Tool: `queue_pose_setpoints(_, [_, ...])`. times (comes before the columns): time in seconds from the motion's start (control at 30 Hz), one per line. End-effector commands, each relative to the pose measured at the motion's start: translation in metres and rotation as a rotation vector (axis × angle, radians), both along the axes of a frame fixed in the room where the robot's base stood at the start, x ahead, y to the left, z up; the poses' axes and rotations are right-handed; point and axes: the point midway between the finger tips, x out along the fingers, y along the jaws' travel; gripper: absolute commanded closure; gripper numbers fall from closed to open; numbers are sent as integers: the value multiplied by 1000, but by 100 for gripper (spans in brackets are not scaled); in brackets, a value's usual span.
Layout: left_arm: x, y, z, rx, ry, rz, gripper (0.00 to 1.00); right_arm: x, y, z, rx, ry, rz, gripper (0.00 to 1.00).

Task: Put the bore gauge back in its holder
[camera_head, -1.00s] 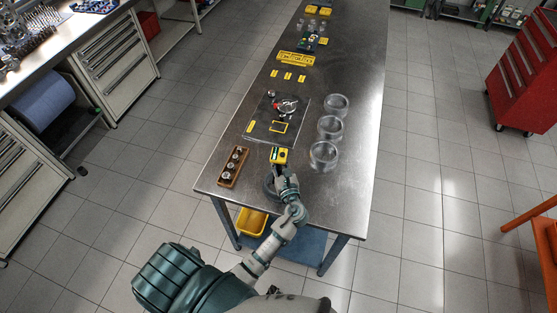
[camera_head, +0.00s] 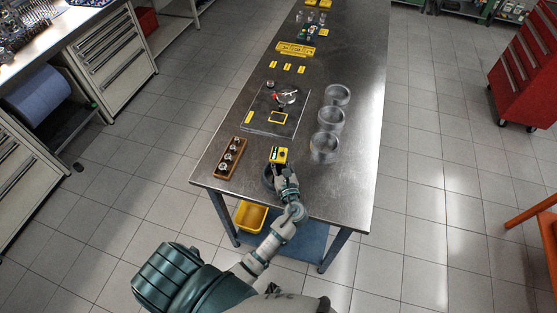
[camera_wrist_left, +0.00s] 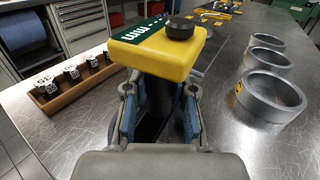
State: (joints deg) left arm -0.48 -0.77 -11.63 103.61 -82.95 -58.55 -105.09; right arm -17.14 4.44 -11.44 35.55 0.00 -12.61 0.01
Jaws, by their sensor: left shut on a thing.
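The bore gauge shows as a yellow block with a green face (camera_head: 278,155) near the front of the steel table. In the left wrist view its yellow head (camera_wrist_left: 165,48) has a black knob on top. My left gripper (camera_head: 282,175) is shut on the gauge below this head; in the left wrist view its two fingers (camera_wrist_left: 158,118) stand on either side of the shaft. The gauge's lower end is hidden. A dark round ring (camera_head: 267,178) sits beside and partly behind the gripper; I cannot tell whether the gauge touches it. I cannot single out the holder with certainty.
A wooden rack (camera_head: 241,147) with several small round parts stands left. Three grey rings (camera_head: 324,147) stand right. A dark mat (camera_head: 262,122) with yellow frames and a red-and-silver tool (camera_head: 286,96) lies beyond. The table's front edge is close.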

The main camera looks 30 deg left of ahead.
Motion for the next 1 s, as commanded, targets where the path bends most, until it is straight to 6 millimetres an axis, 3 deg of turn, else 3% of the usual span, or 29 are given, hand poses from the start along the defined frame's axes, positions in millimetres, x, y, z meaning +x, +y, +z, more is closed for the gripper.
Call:
queue_pose_setpoints(0.1, [0,0,-13,-5,13,-1,100,0,0,-4,0,0,0,46])
queue_pose_setpoints(0.83, [0,2,-14,-2,5,0,100,0,-2,-4,-3,0,2,46])
queue_pose_setpoints(0.87, [1,2,-14,-2,5,0,68,0,-3,-4,-3,0,2,46])
queue_pose_setpoints(0.93, [0,2,-14,-3,6,0,50,-1,-3,-4,-4,1,2,46])
queue_pose_setpoints(1.0, [0,1,-15,-3,7,0,46,-1,-4,-4,-5,2,2,46])
